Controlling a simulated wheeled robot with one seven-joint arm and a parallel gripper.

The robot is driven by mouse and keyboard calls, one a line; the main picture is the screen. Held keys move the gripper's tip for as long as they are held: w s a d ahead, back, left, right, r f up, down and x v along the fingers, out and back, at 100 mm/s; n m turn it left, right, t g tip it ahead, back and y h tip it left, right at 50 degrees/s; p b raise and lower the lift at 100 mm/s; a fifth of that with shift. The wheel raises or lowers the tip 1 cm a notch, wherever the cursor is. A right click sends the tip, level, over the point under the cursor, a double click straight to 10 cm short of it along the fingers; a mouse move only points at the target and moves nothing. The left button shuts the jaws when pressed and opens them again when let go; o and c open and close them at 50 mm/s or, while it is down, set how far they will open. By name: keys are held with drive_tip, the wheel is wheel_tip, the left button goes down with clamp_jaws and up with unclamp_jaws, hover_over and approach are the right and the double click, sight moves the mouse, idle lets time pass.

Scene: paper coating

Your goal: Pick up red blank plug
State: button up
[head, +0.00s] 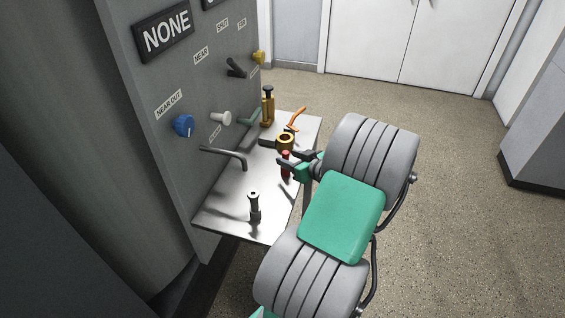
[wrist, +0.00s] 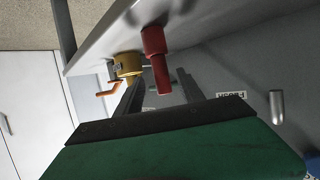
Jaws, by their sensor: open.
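The red blank plug (head: 286,168) stands upright near the right edge of the metal shelf (head: 225,205). My gripper (head: 284,157) is open at the plug's upper part, with its dark fingers pointing left across it. In the wrist view, the red plug (wrist: 156,58) shows between the two spread fingertips of my gripper (wrist: 159,77). The shelf appears upside down there. A gap shows on each side of the plug; I cannot tell whether either finger touches it.
A yellow ring-shaped part (head: 285,140), an orange-handled part (head: 297,118) and a brass fitting (head: 268,107) stand behind the plug. A dark grey plug (head: 254,206) stands at the front. The grey panel (head: 190,75) with knobs and a bent handle (head: 228,154) borders the shelf's left.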

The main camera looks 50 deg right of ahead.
drive_tip(key=x, duration=0.2)
drive_tip(key=p+x, duration=0.1)
drive_tip(key=x, duration=0.2)
drive_tip(key=shift+w+a+r, duration=0.1)
drive_tip(key=shift+a+r, duration=0.1)
drive_tip(key=shift+a, duration=0.05)
clamp_jaws()
